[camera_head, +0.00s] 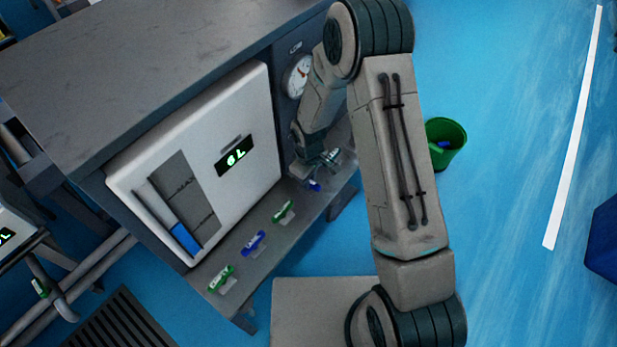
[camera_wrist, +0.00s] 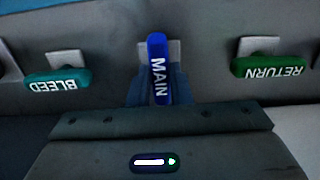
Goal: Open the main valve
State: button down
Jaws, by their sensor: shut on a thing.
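The main valve handle (camera_wrist: 158,72) is blue and labelled MAIN. In the wrist view it stands lengthwise up the picture, across the line of its two neighbours. My gripper (camera_wrist: 158,92) is shut on this handle, with a dark finger on each side of it. In the head view my gripper (camera_head: 313,170) is down at the ledge below the gauge, and a bit of blue handle (camera_head: 314,186) shows at its tip. My gripper hides part of the handle there.
The teal BLEED handle (camera_wrist: 58,80) is to the left and the green RETURN handle (camera_wrist: 268,67) to the right, both crosswise. Several more handles line the ledge (camera_head: 240,287). A white panel (camera_head: 255,110) reading 6L stands behind. A green bin (camera_head: 446,143) is on the floor.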

jog(key=c, duration=1.3)
grip_release()
notch_tip(320, 180, up, 14)
jog(key=p, duration=0.3)
jog(key=shift+f+p, duration=0.1)
jog(key=shift+p, duration=0.2)
jog(key=s+d+r+m+t+p, duration=0.1)
jog(key=s+d+r+m+p, duration=0.2)
jog(key=r, duration=0.6)
jog(key=s+d+r+p, duration=0.1)
jog(key=d+r+p, duration=0.25)
jog(key=r, duration=0.45)
jog(key=s+d+r+m+t+p, duration=0.1)
jog(key=s+d+r+m+p, duration=0.15)
jog(key=r+p, duration=0.45)
jog(key=s+d+r+m+p, duration=0.1)
jog(key=s+r+p, duration=0.1)
jog(key=s+r, duration=0.2)
jog(key=s+d+r+m+p, duration=0.2)
jog(key=s+r, duration=0.2)
jog(key=r, duration=0.4)
jog(key=s+d+r+m+p, duration=0.2)
jog(key=s+r+p, duration=0.1)
jog(key=r, duration=0.3)
jog(key=shift+s+d+r+t, duration=0.15)
jog(key=shift+s+r+t, duration=0.25)
jog(key=shift+s, duration=0.4)
